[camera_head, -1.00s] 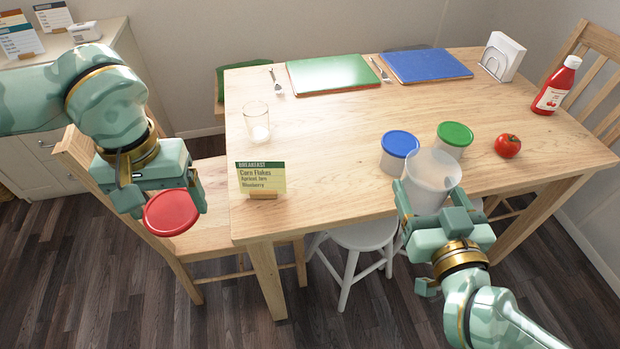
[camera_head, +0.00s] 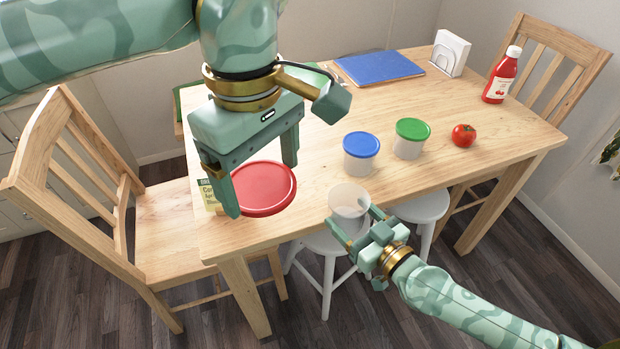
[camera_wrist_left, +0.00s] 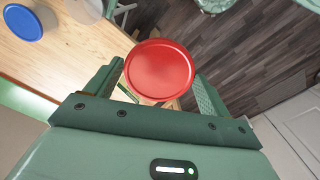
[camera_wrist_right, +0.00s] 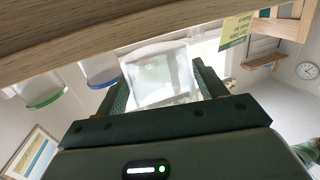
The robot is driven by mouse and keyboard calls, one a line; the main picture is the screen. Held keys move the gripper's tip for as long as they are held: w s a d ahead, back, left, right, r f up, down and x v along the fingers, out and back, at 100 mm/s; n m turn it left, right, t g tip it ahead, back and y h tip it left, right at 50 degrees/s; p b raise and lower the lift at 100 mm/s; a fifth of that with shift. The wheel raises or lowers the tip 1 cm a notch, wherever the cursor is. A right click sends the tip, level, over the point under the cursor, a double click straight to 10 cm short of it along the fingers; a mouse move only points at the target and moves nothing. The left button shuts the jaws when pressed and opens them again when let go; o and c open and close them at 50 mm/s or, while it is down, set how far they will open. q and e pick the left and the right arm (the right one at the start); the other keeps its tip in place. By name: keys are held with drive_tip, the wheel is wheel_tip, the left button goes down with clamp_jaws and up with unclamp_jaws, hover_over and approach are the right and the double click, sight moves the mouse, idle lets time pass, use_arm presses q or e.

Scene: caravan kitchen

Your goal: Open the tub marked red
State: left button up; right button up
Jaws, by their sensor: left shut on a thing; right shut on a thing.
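The red lid (camera_head: 264,187) is off its tub. My left gripper (camera_head: 262,183) is shut on the lid and holds it in the air at the table's near left; the red lid (camera_wrist_left: 159,70) also shows between the fingers in the left wrist view. The clear tub (camera_head: 348,200) has no lid and stands open at the top. My right gripper (camera_head: 357,226) is shut on the tub at the table's near edge. In the right wrist view the clear tub (camera_wrist_right: 158,75) shows between the fingers.
A blue-lidded tub (camera_head: 361,153), a green-lidded tub (camera_head: 411,138) and a tomato (camera_head: 464,135) stand behind the clear tub. A ketchup bottle (camera_head: 502,76) and a napkin holder (camera_head: 450,53) are farther back. The menu card (camera_head: 208,196) is partly hidden by my left gripper. Stools stand below.

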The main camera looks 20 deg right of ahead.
sight(261, 180)
use_arm(q)
drive_tip(key=shift+w+f+b, duration=0.15)
drive_tip(key=shift+f+b, duration=0.3)
drive_tip(key=shift+f, duration=0.15)
use_arm(e)
drive_tip(key=x, duration=1.1)
drive_tip(key=shift+r, duration=0.25)
use_arm(q)
drive_tip(key=shift+w+a+f+b, duration=0.1)
drive_tip(key=shift+w+f+b, duration=0.05)
drive_tip(key=shift+f+b, duration=0.35)
drive_tip(key=shift+w+f+b, duration=0.15)
drive_tip(key=shift+f+b, duration=0.15)
drive_tip(key=shift+f, duration=0.3)
use_arm(e)
drive_tip(key=x, duration=0.3)
drive_tip(key=shift+w+a+f, duration=0.1)
drive_tip(key=shift+w+f, duration=0.1)
drive_tip(key=shift+f, duration=0.15)
use_arm(q)
drive_tip(key=shift+f, duration=0.15)
drive_tip(key=shift+s, duration=0.1)
use_arm(e)
drive_tip(key=shift+r, duration=0.2)
drive_tip(key=shift+f, duration=0.2)
drive_tip(key=o, duration=1.5)
